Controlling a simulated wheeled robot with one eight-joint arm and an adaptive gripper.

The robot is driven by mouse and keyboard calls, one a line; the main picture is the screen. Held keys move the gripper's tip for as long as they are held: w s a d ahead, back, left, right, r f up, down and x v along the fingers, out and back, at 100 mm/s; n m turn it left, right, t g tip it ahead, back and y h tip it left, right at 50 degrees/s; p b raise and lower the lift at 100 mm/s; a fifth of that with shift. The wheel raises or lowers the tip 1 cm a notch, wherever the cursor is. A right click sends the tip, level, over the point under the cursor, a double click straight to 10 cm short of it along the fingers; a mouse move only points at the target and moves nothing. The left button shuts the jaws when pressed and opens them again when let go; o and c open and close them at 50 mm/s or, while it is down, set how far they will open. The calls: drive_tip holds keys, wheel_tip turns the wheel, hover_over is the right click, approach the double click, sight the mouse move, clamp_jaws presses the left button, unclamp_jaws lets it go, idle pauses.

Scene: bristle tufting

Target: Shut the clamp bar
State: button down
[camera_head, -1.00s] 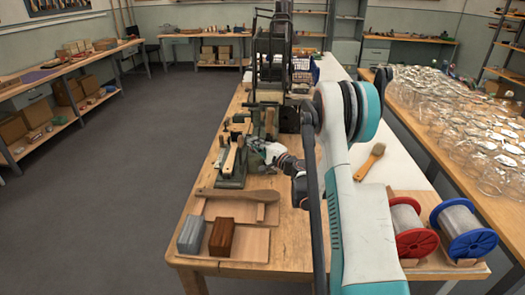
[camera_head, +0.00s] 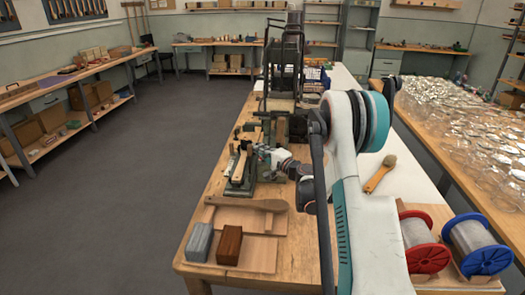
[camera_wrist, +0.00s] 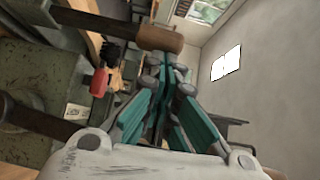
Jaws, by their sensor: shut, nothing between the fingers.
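The green clamp fixture (camera_head: 238,188) stands on the bench in the head view, left of my gripper (camera_head: 259,151). A pale wooden piece (camera_head: 239,164) stands steeply tilted on it. In the wrist view, a dark metal bar (camera_wrist: 88,20) ends in a brown wooden grip (camera_wrist: 160,38). That grip lies just beyond the tips of my gripper (camera_wrist: 166,62). The teal-padded fingers are together with nothing between them. I cannot tell whether they touch the grip. The clamp bar's hinge and how far it stands open are not clear.
A grey block (camera_head: 200,242) and a brown block (camera_head: 229,245) lie on a wooden board at the bench's near end. A brush (camera_head: 380,174) and red (camera_head: 427,258) and blue (camera_head: 487,261) spools are on the right. A tall dark machine (camera_head: 284,65) stands behind the fixture.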

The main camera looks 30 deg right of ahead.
drive_tip(key=shift+a+r, duration=0.1)
drive_tip(key=shift+a, duration=0.05)
drive_tip(key=w+a+n+g+h+p, duration=0.3)
drive_tip(key=w+a+n+g+p, duration=0.15)
drive_tip(key=a, duration=0.35)
drive_tip(key=w+a+f+n+g+h+b, duration=0.2)
drive_tip(key=w+a+f+n+g+h, duration=0.2)
drive_tip(key=f, duration=0.4)
drive_tip(key=shift+w+a+g+h+b, duration=0.35)
drive_tip(key=shift+w+a+g, duration=0.2)
drive_tip(key=shift+a, duration=0.5)
